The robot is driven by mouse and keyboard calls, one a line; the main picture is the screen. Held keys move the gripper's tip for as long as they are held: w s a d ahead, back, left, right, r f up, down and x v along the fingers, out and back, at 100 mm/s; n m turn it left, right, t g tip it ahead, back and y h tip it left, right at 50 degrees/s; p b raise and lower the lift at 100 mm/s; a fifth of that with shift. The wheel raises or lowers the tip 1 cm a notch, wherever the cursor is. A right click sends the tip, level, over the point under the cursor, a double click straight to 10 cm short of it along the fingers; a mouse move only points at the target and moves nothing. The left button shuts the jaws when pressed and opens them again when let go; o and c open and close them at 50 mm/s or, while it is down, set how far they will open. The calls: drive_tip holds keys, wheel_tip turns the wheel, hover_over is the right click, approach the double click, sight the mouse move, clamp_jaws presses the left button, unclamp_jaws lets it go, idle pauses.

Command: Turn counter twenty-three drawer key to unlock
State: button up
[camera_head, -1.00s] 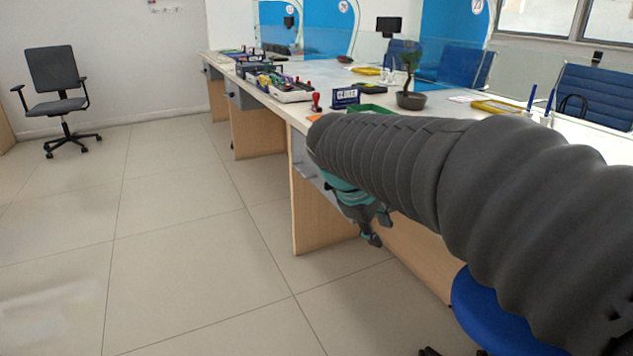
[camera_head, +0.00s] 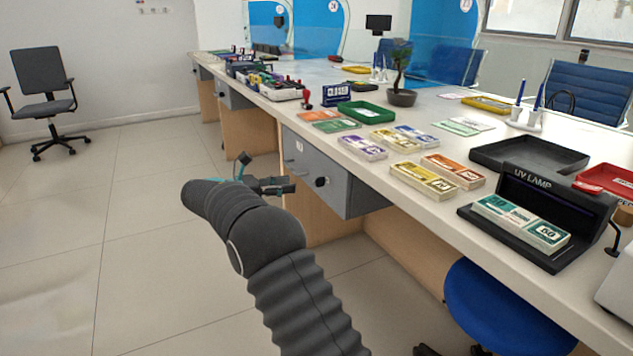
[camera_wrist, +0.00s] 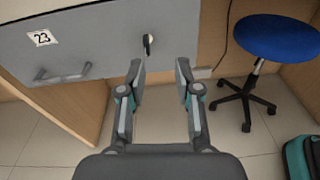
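The grey drawer (camera_head: 345,192) under the counter shows its front in the wrist view, with a "23" label (camera_wrist: 41,38) and a bar handle (camera_wrist: 62,75). The dark key (camera_wrist: 148,43) stands in the lock on the drawer front; it also shows as a dark spot in the head view (camera_head: 321,182). My gripper (camera_wrist: 160,72) is open and empty, its two fingers apart and pointing at the drawer front. The key appears beyond the fingertips, nearer the left finger. In the head view my gripper (camera_head: 264,174) is left of the drawer front, partly hidden by my arm.
The counter top (camera_head: 420,215) above carries banknote bundles (camera_head: 423,180), a green tray (camera_head: 365,112) and a UV lamp (camera_head: 535,205). A blue stool (camera_wrist: 275,38) stands right of the drawer.

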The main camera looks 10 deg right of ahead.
sight(316, 179)
drive_tip(key=w+a+f+n+h, duration=0.1)
drive_tip(key=w+a+f, duration=0.1)
drive_tip(key=a, duration=0.1)
drive_tip(key=shift+t, duration=0.4)
drive_tip(key=x, duration=1.3)
drive_tip(key=shift+s+d, duration=0.15)
drive_tip(key=shift+d, duration=0.2)
clamp_jaws()
